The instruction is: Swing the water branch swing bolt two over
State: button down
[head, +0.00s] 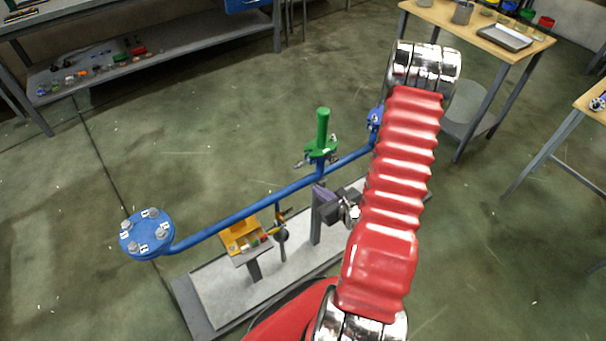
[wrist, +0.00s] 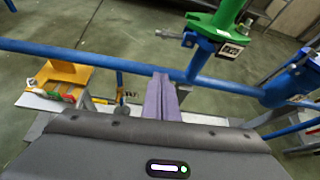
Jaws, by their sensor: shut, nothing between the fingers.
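The blue pipe (head: 243,216) crosses the bench and carries a branch with a green upright pipe and flange (head: 322,135) on top. In the wrist view the green branch (wrist: 228,15) bears a dark label. A metal swing bolt (wrist: 172,36) sticks out to the left from the blue lug beneath the green flange. Another bolt end (head: 333,158) shows at the branch in the head view. I cannot tell which is bolt two. My gripper (wrist: 160,96) has its purple fingers shut and empty, close to the pipe in the picture, below and left of the branch.
A blue blind flange (head: 147,232) with several bolts ends the pipe at left. An orange tray (head: 240,236) of small parts stands below the pipe on the grey base (head: 215,298). A wooden table (head: 482,28) stands behind. Floor left of the bench is clear.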

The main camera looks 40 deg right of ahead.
aim_at(301, 164)
jog(key=shift+w, duration=0.1)
jog(key=x, duration=1)
jog(key=shift+a+f, duration=0.1)
jog(key=shift+w+a+r, duration=0.15)
jog(key=shift+r, duration=1.9)
jog(key=shift+r+m+y, duration=0.1)
jog(key=shift+m+y, duration=0.2)
jog(key=shift+y, duration=0.1)
